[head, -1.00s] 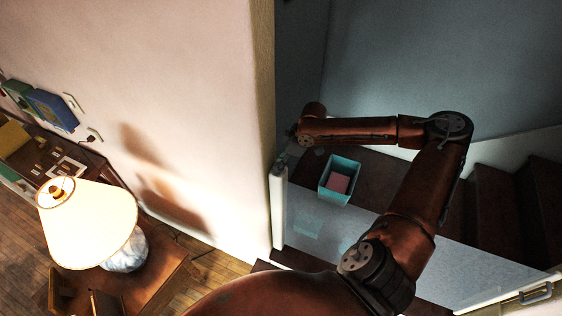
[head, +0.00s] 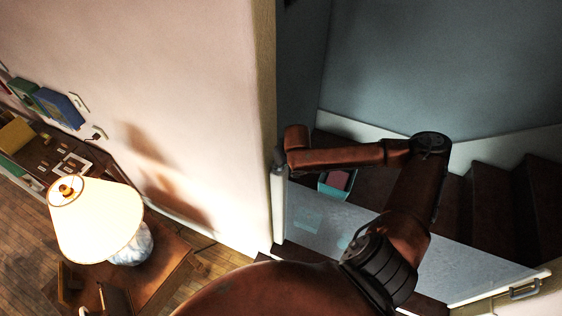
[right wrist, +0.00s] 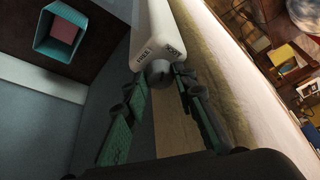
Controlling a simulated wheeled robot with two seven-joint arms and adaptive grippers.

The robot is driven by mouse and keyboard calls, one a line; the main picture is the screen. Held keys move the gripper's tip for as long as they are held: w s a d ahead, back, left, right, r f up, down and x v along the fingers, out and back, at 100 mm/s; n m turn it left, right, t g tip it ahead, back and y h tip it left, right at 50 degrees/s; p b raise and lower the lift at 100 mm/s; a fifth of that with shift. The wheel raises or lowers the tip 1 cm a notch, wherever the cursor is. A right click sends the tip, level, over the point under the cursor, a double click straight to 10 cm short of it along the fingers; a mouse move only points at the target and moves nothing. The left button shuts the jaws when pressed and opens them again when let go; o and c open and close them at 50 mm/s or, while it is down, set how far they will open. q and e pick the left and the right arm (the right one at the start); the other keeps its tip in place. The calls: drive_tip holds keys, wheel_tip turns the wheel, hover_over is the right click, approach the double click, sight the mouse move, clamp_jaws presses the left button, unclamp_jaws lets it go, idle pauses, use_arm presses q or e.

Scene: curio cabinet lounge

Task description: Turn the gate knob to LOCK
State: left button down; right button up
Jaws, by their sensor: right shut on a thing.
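The gate knob (right wrist: 159,73) is a small grey round piece on the end of a white gate post (right wrist: 155,35) in the right wrist view. In the head view the white post (head: 278,205) stands at the wall's edge, and my arm hides the knob. The knob's pointing direction cannot be told. My left gripper is not in view.
A translucent gate panel (head: 400,250) runs right from the post to a handle (head: 525,289). Behind it are dark stairs (head: 490,205) and a teal bin (head: 324,184), partly covered by my arm. A lit lamp (head: 97,222) stands at left beside the pale wall (head: 190,90).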

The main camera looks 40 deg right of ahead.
drive_tip(key=shift+m+h+p, duration=0.3)
drive_tip(key=shift+m+p, duration=0.2)
drive_tip(key=shift+m, duration=0.4)
drive_tip(key=o, duration=1.1)
drive_tip(key=shift+o, duration=0.2)
drive_tip(key=shift+a+r, duration=0.1)
drive_tip(key=v, duration=0.7)
drive_tip(key=shift+r, duration=0.35)
drive_tip(key=shift+s, duration=0.1)
